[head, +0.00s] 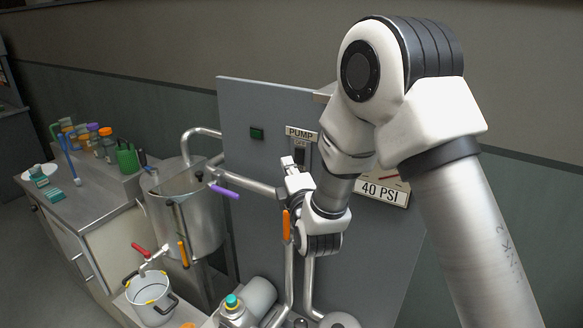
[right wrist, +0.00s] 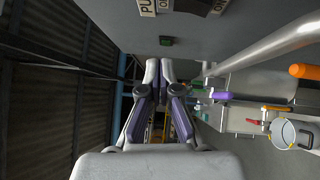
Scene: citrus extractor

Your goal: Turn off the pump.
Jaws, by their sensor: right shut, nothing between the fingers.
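The pump switch (head: 299,156) is a dark switch on the grey panel (head: 245,102), under the PUMP label (head: 301,134). In the right wrist view the switch (right wrist: 193,5) is cut by the top edge, between its small labels. I cannot tell its position. A green indicator (head: 257,133) sits on the panel to the left; it also shows in the right wrist view (right wrist: 166,41). My right gripper (head: 289,163) is in front of the panel, close to the switch. Its fingers (right wrist: 159,66) are together and empty. I cannot tell whether they touch the switch. My left gripper is out of view.
Pipes with a purple-handled valve (head: 225,192) and an orange-handled valve (head: 286,225) run close below and beside my right gripper. A steel tank (head: 182,218) stands to the left, with a white pot (head: 152,298) below it. A 40 PSI sign (head: 381,191) is right of the switch.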

